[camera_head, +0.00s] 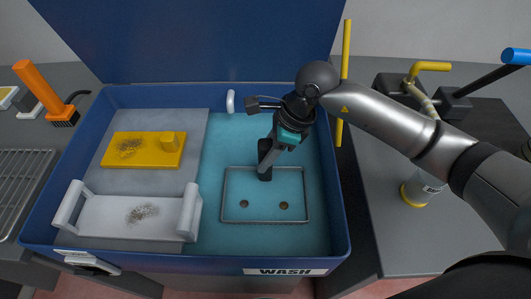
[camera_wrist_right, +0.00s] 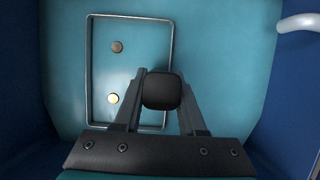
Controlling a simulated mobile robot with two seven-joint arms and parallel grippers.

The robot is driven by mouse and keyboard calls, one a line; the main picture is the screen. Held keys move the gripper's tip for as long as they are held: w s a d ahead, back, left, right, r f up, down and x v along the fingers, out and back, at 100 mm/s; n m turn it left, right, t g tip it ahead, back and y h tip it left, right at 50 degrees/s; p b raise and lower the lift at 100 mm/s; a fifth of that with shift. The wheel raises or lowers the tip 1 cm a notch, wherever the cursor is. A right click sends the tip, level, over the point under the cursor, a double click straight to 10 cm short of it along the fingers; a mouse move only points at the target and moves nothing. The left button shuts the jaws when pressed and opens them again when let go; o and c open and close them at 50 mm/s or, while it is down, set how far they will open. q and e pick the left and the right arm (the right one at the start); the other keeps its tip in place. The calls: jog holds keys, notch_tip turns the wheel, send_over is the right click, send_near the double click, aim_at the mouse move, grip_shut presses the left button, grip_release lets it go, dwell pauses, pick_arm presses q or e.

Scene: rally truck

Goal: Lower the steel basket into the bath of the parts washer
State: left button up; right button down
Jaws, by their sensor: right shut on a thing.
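The steel basket (camera_head: 266,222) is a thin grey rectangular frame inside the teal bath (camera_head: 220,150) of the blue parts washer. Two small round brownish parts lie within it. Its rim also shows in the right wrist view (camera_wrist_right: 88,65). My right gripper (camera_head: 265,168) reaches down over the basket's far edge. In the right wrist view, its fingers (camera_wrist_right: 162,78) are shut on a black grip (camera_wrist_right: 162,92), which looks like the basket's handle. I cannot tell how deep the basket sits or whether it touches the bottom. My left gripper is out of view.
A grey shelf at the washer's left holds a yellow block (camera_head: 117,150) and a white tray-like part (camera_head: 130,218). A white hook-shaped fitting (camera_head: 231,101) is on the back wall. The blue lid (camera_head: 190,40) stands open behind. A yellow bar (camera_head: 346,60) rises at right.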

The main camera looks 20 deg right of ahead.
jog(key=shift+f+b, duration=0.35)
jog(key=shift+f, duration=0.05)
dwell(0.4)
jog(key=shift+c, duration=2)
grip_release()
jog(key=shift+f, duration=0.1)
jog(key=p+v, duration=0.2)
jog(key=v, duration=1.3)
